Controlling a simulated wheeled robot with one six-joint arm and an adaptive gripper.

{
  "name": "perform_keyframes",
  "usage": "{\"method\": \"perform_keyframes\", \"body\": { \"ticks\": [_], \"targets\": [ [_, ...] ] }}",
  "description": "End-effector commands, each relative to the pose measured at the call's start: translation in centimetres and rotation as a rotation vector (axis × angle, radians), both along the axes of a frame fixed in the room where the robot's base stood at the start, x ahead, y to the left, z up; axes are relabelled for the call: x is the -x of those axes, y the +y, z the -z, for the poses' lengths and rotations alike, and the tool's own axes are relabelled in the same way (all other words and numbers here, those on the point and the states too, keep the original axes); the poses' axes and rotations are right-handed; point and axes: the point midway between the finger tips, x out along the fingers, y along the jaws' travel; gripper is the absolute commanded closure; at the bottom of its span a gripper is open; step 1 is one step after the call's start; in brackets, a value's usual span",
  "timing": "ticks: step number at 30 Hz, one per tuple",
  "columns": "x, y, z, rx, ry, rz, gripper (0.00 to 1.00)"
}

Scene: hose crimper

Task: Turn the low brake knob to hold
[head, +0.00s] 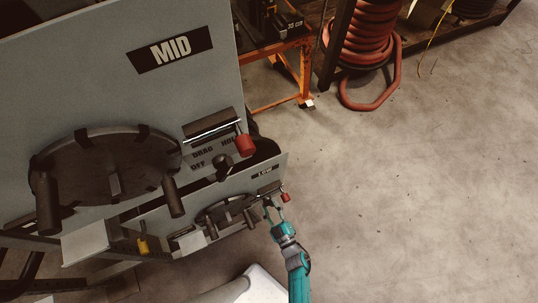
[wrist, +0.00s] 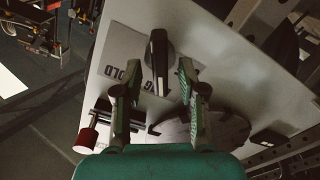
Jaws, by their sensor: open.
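The low brake knob (wrist: 159,48) is a black bar-shaped knob on the grey low panel (wrist: 215,50) in the wrist view. Parts of the printed words, "OLD" and "G", show beside it, upside down. My gripper (wrist: 157,72) is open, with one finger on each side of the knob in the picture; no contact shows, and I cannot tell how deep the fingers reach. In the head view my gripper (head: 274,209) is at the right part of the low panel (head: 268,169), and the knob there is hidden or too small to make out.
A red-ended lever (wrist: 87,138) and a dark round wheel (wrist: 212,128) are near the fingers. The larger MID panel (head: 90,70) stands at left with its wheel (head: 95,165) and black knob (head: 221,164). The floor at right (head: 430,190) is clear; a red hose coil (head: 362,40) is behind.

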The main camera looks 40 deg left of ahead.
Motion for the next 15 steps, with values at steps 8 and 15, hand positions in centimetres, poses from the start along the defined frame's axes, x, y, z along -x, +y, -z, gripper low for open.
{"method": "perform_keyframes", "body": {
  "ticks": [8, 15],
  "targets": [
    [-0.44, 1.19, 0.03, 0.001, 0.001, 0.000, 0.59],
    [-0.45, 1.17, 0.03, 0.000, 0.001, 0.000, 0.69]
  ]
}}
